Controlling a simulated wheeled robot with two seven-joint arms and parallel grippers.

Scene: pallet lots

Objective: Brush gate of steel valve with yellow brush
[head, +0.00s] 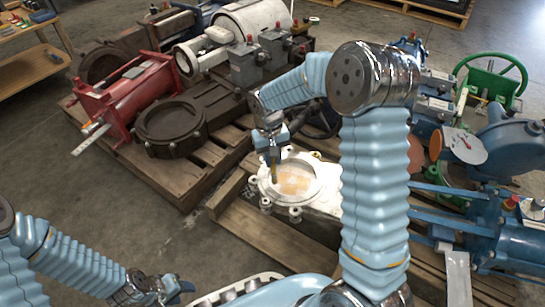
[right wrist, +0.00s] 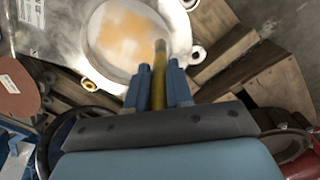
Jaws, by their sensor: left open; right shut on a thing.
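The steel valve (head: 324,199) is a pale flanged body lying on a wooden pallet in the middle of the head view. Its round gate (head: 297,178) faces up and carries orange-brown patches; the gate (right wrist: 122,38) also shows at the top of the right wrist view. My right gripper (head: 272,147) is shut on the yellow brush (right wrist: 159,62), which points down at the gate's left part. I cannot tell whether the brush tip touches the gate. My left gripper (head: 180,288) is open and empty, low over the floor at the bottom left.
A pallet (head: 190,187) at the left bears a red actuator (head: 125,97), a dark round valve (head: 172,125) and a white cylinder (head: 250,22). Blue equipment (head: 510,150) and a green handwheel (head: 492,75) crowd the right. Bare floor (head: 110,200) lies at the left.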

